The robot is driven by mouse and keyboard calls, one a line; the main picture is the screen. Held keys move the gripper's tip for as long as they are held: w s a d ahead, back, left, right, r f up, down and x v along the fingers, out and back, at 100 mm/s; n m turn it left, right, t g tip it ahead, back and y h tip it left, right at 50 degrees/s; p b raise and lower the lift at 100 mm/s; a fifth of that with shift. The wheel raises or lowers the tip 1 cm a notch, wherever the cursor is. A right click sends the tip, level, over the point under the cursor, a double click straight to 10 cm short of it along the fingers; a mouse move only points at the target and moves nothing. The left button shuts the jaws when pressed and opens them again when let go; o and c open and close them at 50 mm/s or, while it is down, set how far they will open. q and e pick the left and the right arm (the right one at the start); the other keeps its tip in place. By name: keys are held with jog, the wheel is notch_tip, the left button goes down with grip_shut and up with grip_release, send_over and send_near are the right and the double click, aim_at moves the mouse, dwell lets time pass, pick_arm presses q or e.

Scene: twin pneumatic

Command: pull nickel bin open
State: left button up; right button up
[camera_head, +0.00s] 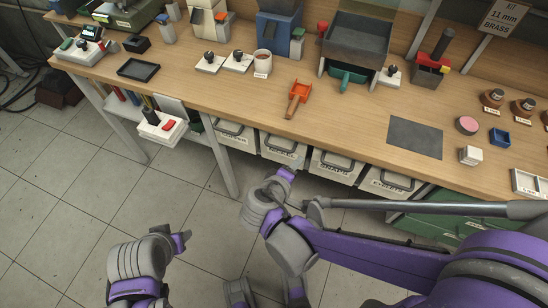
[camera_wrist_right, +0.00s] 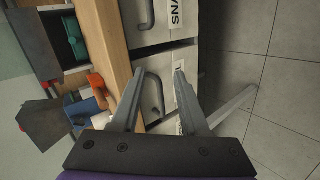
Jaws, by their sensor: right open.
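A row of pale bins with dark handles sits under the bench. The bin in front of my right gripper (camera_head: 287,171) has its label partly hidden; in the right wrist view the visible end of the label looks like an L, which fits the nickel bin (camera_wrist_right: 168,68). It also shows in the head view (camera_head: 281,148) and looks shut. My right gripper's jaws (camera_wrist_right: 160,72) are open, with the bin's curved handle (camera_wrist_right: 154,92) seen between the fingers; contact cannot be told. My left gripper (camera_head: 183,241) is low at the left, away from the bins, its jaws unclear.
A neighbouring bin (camera_head: 335,164) is at the right. A bench leg (camera_head: 222,165) stands to the left. The floor in front is clear.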

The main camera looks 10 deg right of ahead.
aim_at(276, 147)
jog(key=w+a+f+n+t+h+b, duration=0.25)
jog(key=a+t+b, duration=0.2)
jog(key=a, duration=0.35)
pick_arm(q)
notch_tip(276, 147, down, 6)
jog(key=shift+s+a+f, duration=0.2)
pick_arm(e)
jog(key=shift+n+y, duration=0.25)
jog(key=shift+y, duration=0.1)
jog(key=x, duration=1)
jog(key=shift+w, duration=0.2)
grip_shut()
